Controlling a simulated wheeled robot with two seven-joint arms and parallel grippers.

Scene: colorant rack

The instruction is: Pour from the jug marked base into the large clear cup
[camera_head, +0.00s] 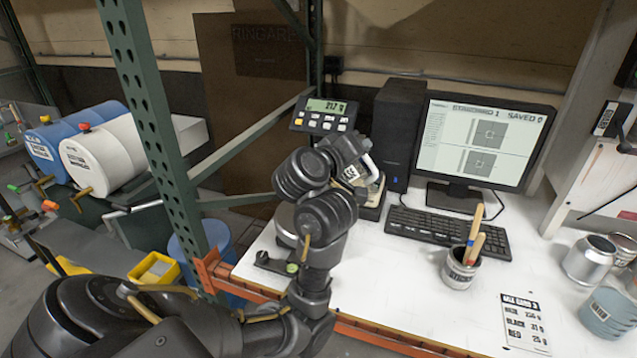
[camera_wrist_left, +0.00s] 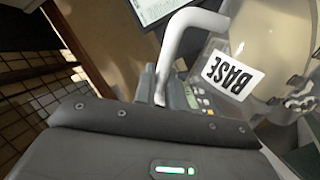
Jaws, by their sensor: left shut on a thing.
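The jug marked base (camera_wrist_left: 285,70) shows in the left wrist view as a clear, pale-tinted body with a white handle and a BASE label turned almost upside down. In the head view, part of the jug (camera_head: 372,168) and its handle show behind my left wrist. My left gripper (camera_head: 347,150) is shut on the jug, at the handle side; its fingertips are largely hidden. The jug appears tilted and held above the bench near the scale display. I cannot make out the large clear cup; my arm covers the area below the jug. My right gripper is not in view.
The scale display (camera_head: 327,114) stands behind my arm. A monitor (camera_head: 482,140), keyboard (camera_head: 448,229) and cup of sticks (camera_head: 461,268) are to the right. Metal cans (camera_head: 590,258) and a container with blue-grey contents (camera_head: 606,312) stand at far right. The front centre of the bench is clear.

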